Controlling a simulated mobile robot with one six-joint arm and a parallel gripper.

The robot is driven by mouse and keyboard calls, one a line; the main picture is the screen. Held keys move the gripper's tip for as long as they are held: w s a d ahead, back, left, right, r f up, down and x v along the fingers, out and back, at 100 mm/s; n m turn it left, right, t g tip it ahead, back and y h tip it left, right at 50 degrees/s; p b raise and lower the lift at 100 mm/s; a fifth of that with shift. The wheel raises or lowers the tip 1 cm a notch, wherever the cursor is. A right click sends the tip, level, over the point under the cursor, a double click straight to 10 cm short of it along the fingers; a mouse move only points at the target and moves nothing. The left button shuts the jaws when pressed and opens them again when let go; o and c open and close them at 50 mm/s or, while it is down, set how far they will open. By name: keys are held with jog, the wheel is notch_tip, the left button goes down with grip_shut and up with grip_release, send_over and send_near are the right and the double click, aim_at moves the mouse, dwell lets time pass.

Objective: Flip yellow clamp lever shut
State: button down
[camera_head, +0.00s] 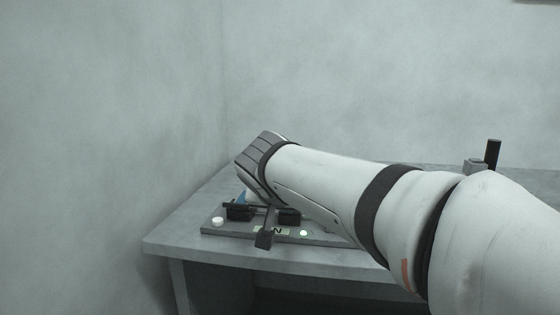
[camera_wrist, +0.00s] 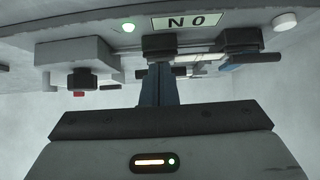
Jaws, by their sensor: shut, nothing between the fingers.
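No yellow lever shows clearly in either view. A grey clamp plate (camera_head: 316,238) lies on the table, with a left black clamp block (camera_head: 238,211) and a right one (camera_head: 289,215). A dark lever-like piece (camera_head: 264,239) hangs over its front edge. In the wrist view, the plate fills the top, and a black clamp (camera_wrist: 240,42) with a dark bar and a blue part (camera_wrist: 229,67) sits at right. My gripper (camera_wrist: 160,70) is shut and empty, its blue-grey fingers reaching toward the middle black block (camera_wrist: 160,43); contact cannot be told.
The grey table (camera_head: 172,240) has bare room at its left. The plate carries a white knob (camera_head: 218,221), a green light (camera_head: 303,233) and a label (camera_head: 274,231). A black upright post (camera_head: 492,154) stands behind my arm at right. Walls are close behind and left.

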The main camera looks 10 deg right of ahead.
jog(key=shift+s+f+b, duration=0.15)
jog(key=shift+f+b, duration=0.75)
jog(key=shift+f, duration=0.2)
jog(key=shift+a, duration=0.1)
